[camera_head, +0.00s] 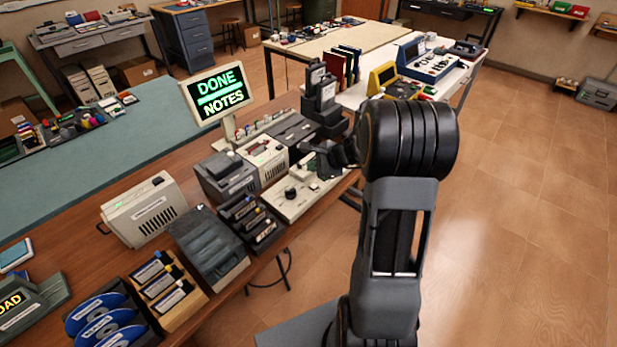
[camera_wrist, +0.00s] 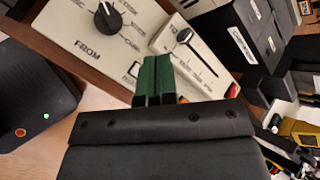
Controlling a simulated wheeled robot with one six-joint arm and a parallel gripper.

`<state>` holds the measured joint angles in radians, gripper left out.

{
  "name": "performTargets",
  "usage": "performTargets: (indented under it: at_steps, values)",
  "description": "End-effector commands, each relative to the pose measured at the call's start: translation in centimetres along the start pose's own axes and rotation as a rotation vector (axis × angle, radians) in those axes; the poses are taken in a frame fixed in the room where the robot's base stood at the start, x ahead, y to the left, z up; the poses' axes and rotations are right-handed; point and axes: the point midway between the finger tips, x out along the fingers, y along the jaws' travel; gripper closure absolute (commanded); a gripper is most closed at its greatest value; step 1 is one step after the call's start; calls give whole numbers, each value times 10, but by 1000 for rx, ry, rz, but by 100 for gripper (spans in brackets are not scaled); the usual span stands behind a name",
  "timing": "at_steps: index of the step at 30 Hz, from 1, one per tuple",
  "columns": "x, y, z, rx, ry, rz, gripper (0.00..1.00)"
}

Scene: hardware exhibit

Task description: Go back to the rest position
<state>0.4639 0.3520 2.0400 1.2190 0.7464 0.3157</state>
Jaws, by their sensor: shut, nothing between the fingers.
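My gripper (camera_wrist: 152,80) shows in the wrist view as two green fingers pressed together, with nothing between them. It is over the cream control panel (camera_wrist: 75,25), between a black rotary knob (camera_wrist: 108,17) marked FROM and a slider with a dark lever (camera_wrist: 183,36). I cannot tell whether the fingertips touch the panel. In the head view my arm reaches from the right to the same panel (camera_head: 298,203) at the front edge of the wooden table. The fingertips are hard to make out there.
A screen (camera_head: 216,94) reads DONE NOTES. The wooden table (camera_head: 75,237) also holds grey and cream device boxes, cartridge racks and blue discs (camera_head: 98,318). A black upright stand (camera_head: 322,95) is close behind my gripper. The floor (camera_head: 525,220) on the right is clear.

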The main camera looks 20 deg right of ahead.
Motion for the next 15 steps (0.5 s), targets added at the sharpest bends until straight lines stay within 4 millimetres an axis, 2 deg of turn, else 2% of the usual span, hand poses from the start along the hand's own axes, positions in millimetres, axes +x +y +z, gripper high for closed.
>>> performTargets:
  at_steps: [8,12,15]
  values:
    - [0,4,1,-48,-4,18,100]
    - [-2,41,0,-213,-7,159,100]
    - [-20,71,18,-448,-14,296,100]
